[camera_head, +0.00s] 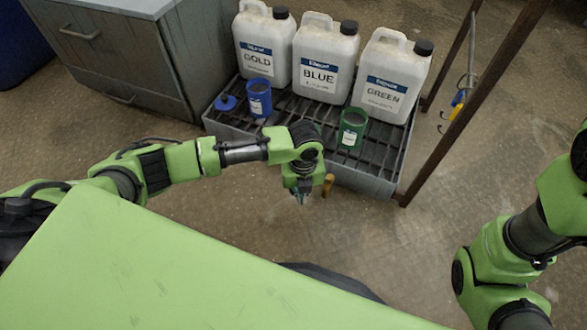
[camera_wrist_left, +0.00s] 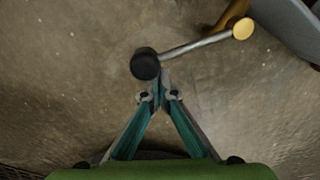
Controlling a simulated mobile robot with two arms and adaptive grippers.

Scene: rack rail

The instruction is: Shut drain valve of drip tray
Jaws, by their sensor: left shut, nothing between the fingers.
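The drip tray (camera_head: 375,183) is a grey box with a dark grate, standing on the floor at upper middle. Its drain valve shows as a small brass piece (camera_head: 328,185) at the tray's front side. In the left wrist view, the valve has a brass end (camera_wrist_left: 243,28), a metal rod and a black knob (camera_wrist_left: 145,65). My left gripper (camera_head: 301,197) is just left of the brass piece. In the left wrist view its closed, empty fingertips (camera_wrist_left: 160,96) are just below the black knob; I cannot tell whether they touch. My right gripper is out of view.
White jugs marked GOLD (camera_head: 262,48), BLUE (camera_head: 322,62) and GREEN (camera_head: 390,78) stand on the grate. A blue cup (camera_head: 259,98) and a green cup (camera_head: 351,130) stand before them. A grey cabinet (camera_head: 125,55) is left; a brown post (camera_head: 470,105) is right.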

